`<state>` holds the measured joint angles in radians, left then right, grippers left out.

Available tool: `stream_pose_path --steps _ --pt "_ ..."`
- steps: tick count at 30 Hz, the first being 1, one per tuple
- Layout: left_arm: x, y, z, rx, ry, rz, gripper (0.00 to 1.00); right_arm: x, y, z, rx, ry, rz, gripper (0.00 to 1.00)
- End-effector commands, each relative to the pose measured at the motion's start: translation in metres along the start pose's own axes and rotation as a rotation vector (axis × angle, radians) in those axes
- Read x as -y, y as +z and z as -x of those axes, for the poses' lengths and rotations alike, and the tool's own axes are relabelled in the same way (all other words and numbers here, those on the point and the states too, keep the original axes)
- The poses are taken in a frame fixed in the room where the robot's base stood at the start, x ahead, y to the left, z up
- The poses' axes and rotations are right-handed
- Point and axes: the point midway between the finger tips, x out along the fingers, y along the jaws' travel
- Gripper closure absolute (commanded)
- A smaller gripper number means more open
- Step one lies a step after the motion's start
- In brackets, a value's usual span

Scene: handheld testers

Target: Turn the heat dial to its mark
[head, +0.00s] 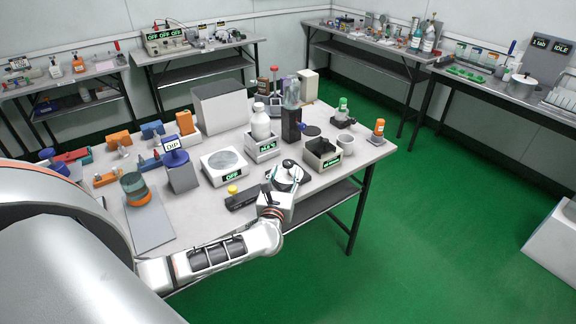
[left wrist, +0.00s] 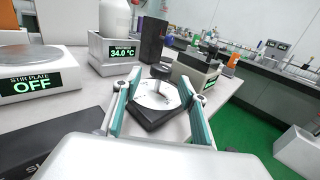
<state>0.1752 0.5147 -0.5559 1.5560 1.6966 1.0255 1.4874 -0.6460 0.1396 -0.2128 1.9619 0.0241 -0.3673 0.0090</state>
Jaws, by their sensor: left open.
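The heat dial (left wrist: 152,97) has a white round face on a dark square base, with a black knob (left wrist: 160,72) standing up from it. In the head view the dial (head: 289,175) is near the front edge of the table. My left gripper (left wrist: 159,84) is open, its two teal-padded fingers on either side of the dial, with the knob at the far end of the gap. Whether a finger touches the knob cannot be told. In the head view the gripper (head: 284,181) reaches over the dial from the front. The mark is too small to make out. My right gripper is not in view.
Behind the dial, a white unit (left wrist: 114,57) reads 34.0 °C. A stir plate (left wrist: 38,82) reading OFF is to the left. A dark-topped box (head: 322,153) with a green display is to the right. Green floor lies beyond the table's front edge.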

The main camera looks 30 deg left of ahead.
Motion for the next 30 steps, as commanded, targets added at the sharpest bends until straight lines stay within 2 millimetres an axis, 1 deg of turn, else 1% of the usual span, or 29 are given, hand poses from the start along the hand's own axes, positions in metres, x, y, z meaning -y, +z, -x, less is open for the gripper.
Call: stream_pose_path --steps 1,3,9,13,20,21,22,25,30 --pt "0.0 0.001 -0.01 0.002 0.001 -0.003 0.58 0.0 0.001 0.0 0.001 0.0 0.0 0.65" --pt "0.0 0.001 -0.02 0.002 0.001 -0.003 0.58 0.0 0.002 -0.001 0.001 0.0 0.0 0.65" --pt "0.0 0.0 -0.041 0.001 -0.001 -0.004 0.58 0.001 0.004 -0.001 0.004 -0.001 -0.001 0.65" --pt "0.0 0.0 -0.046 0.0 -0.001 -0.004 0.58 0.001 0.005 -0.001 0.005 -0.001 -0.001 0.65" --pt "0.0 0.0 -0.047 0.0 -0.001 -0.004 0.58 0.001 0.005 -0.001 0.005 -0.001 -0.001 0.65" --pt "0.0 0.0 -0.047 0.0 -0.001 -0.004 0.63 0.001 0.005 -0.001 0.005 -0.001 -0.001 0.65" --pt "0.0 0.0 -0.047 0.0 -0.001 -0.004 0.71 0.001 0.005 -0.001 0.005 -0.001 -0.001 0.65" --pt "0.0 0.0 -0.047 0.001 -0.001 -0.004 0.97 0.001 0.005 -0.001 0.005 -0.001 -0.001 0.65" --pt "0.0 0.0 -0.047 0.001 0.0 -0.004 0.97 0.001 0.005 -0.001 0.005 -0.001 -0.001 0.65"
